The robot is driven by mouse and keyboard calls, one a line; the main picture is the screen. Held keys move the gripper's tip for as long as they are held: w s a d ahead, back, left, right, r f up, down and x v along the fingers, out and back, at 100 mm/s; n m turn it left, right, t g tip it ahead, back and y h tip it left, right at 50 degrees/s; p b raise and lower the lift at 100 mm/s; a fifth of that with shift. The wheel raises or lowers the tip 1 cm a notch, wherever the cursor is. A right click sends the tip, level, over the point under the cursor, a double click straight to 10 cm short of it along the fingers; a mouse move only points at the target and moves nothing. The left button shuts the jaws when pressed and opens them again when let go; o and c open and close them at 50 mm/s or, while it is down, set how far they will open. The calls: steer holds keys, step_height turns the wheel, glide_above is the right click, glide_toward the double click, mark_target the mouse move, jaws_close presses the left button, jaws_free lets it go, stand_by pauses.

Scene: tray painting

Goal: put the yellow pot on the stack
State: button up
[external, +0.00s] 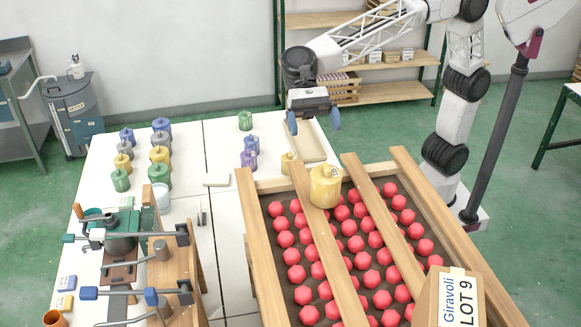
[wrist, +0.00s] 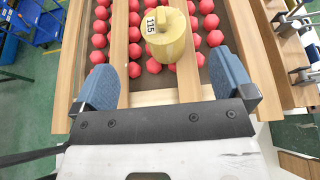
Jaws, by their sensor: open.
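A large yellow pot (external: 325,187) with a knobbed top sits at the far end of a wooden plank over the red pieces. In the wrist view, the yellow pot (wrist: 170,40) carries a tag reading 115 and lies ahead of my fingers. A smaller yellow pot (external: 287,162) stands just beyond the frame, partly hidden. Purple pots (external: 250,158) stand close together on the white table; I cannot tell whether they are stacked. My gripper (external: 313,120) is open and empty, above and beyond the large pot. Its two blue fingers also show in the wrist view (wrist: 165,82).
Several coloured pots (external: 160,154) stand in rows at the table's left. A beige tray (external: 312,145) lies behind the wooden frame. A clamp bench (external: 165,250) stands at front left, and a LOT 9 box (external: 448,300) at front right. White table shows between.

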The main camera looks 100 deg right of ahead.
steer(key=s+d+f+n+t+h, duration=0.1)
steer(key=s+d+f+n+h, duration=0.3)
steer(key=s+d, duration=0.8)
steer(key=s+d+f+n+h, duration=0.5)
steer(key=s+d+f+n, duration=0.2)
steer(key=s+d+f, duration=0.5)
steer(key=s+d+f+n+t+h, duration=0.1)
steer(key=s+d+f+n+h, duration=0.3)
steer(key=s+d, duration=0.8)
steer(key=s+f+n, duration=0.2)
steer(key=s+f, duration=0.1)
steer(key=f, duration=0.1)
steer(key=shift+s+d+n+t+h, duration=0.15)
steer(key=shift+d+n+t+h, duration=0.15)
